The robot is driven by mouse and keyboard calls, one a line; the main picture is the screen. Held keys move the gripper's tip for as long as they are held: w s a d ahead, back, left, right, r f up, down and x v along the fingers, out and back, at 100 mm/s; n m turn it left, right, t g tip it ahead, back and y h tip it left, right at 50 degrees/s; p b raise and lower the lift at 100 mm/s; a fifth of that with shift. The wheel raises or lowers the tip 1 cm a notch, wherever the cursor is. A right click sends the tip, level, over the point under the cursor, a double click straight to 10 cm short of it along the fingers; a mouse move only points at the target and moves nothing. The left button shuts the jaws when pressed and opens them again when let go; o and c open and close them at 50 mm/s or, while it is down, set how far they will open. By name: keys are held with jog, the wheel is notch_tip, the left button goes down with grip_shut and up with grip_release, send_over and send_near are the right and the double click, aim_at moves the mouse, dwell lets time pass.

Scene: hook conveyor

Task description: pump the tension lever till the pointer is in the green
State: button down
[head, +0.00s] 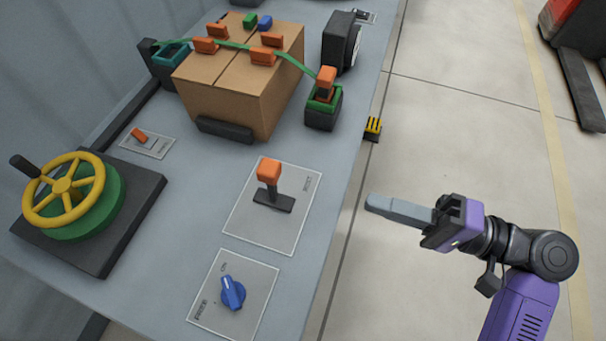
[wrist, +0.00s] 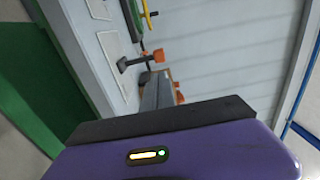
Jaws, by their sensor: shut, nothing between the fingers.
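An orange-handled lever (head: 326,79) stands on a small green-topped dark block at the near right corner of a strapped cardboard box; the green strap runs to it. A second orange-handled lever (head: 270,172) stands on a white plate closer to me; an orange-handled lever also shows in the wrist view (wrist: 158,56). I cannot tell for sure which is the tension lever. A black round housing (head: 342,42), possibly a gauge, is seen edge-on; no pointer or green zone is readable. My gripper (head: 370,203) is shut and empty, right of the bench and apart from both levers.
The grey bench (head: 190,190) carries a cardboard box (head: 225,90), a yellow handwheel (head: 64,190), a blue knob (head: 232,292) and a small orange switch (head: 139,135). A yellow-black block (head: 373,128) sits at the bench's right edge. The floor (head: 450,130) to the right is open.

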aim_at(276, 170)
jog(key=shift+a, duration=0.1)
jog(key=p+x, duration=0.1)
jog(key=x, duration=1.3)
jog(key=shift+p, duration=0.4)
jog(key=shift+r+p, duration=0.1)
jog(key=shift+p, duration=0.2)
jog(key=a+r+h+p, duration=0.1)
jog(key=p, duration=0.2)
jog(key=shift+w, duration=0.2)
jog(key=p, duration=0.1)
jog(key=a+h+p, duration=0.1)
jog(key=p, duration=0.1)
jog(key=shift+w+a+r+g+h+p, duration=0.2)
jog(key=shift+w+a+g+h+p, duration=0.1)
jog(key=shift+g, duration=0.1)
jog(key=shift+w+a+f+p, duration=0.15)
jog(key=shift+a+f+p, duration=0.05)
jog(key=shift+a+p, duration=0.3)
jog(key=shift+x, duration=1.45)
jog(key=shift+a+r, duration=0.2)
jog(key=shift+r, duration=0.05)
